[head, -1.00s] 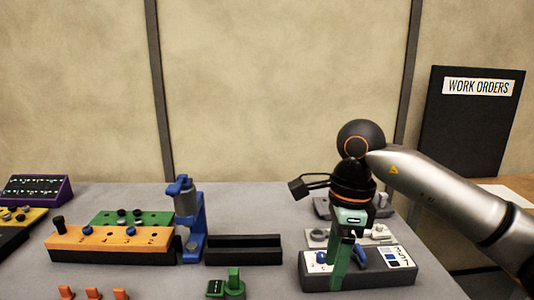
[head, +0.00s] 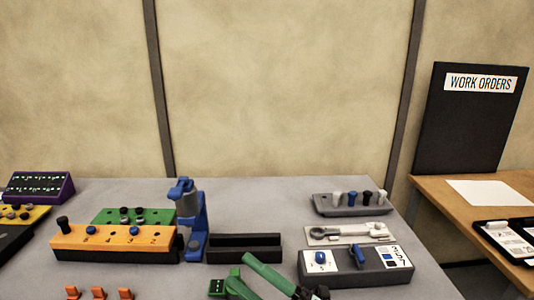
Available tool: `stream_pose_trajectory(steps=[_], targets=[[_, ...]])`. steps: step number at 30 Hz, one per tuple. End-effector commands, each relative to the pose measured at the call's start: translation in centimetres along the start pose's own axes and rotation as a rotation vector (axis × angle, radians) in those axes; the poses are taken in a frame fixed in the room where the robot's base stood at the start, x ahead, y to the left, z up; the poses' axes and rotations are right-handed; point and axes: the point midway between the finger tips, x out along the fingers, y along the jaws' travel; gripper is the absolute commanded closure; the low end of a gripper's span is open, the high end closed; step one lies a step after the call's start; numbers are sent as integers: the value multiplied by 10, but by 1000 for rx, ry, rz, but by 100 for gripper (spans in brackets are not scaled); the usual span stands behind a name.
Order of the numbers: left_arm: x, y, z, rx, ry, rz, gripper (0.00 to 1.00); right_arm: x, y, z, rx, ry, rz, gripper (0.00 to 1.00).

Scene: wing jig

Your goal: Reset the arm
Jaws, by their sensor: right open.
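My right gripper (head: 266,274) is low at the bottom edge of the head view. A long green finger slants up and left there, with dark parts at its lower right end. It is open and I see nothing held in it. The rest of my right arm is out of frame. My left gripper is not in view.
A grey box with a blue lever (head: 359,257) stands right of the gripper. Behind it are a wrench tray (head: 350,233) and a knob rack (head: 350,205). A blue stand (head: 194,225), black slotted block (head: 243,249) and orange block (head: 110,239) stand left.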

Motion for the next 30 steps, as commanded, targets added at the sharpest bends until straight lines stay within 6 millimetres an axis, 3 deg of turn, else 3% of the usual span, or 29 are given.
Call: stream_pose_trajectory(steps=[4,9,11,15,18,21,24,30], targets=[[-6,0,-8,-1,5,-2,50,-60,-26,46,304,-382,57,38],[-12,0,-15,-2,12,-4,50,-161,-80,70,644,-818,91,38],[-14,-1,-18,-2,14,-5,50,-202,-101,68,759,-970,97,38],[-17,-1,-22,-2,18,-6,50,-287,-146,42,988,-1275,102,38],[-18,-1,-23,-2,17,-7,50,-331,-168,16,1106,-1436,100,38],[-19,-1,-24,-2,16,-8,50,-359,-181,-4,1183,-1540,98,38],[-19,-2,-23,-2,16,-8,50,-374,-187,-15,1222,-1595,96,38],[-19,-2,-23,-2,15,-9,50,-377,-189,-18,1232,-1609,95,38]])
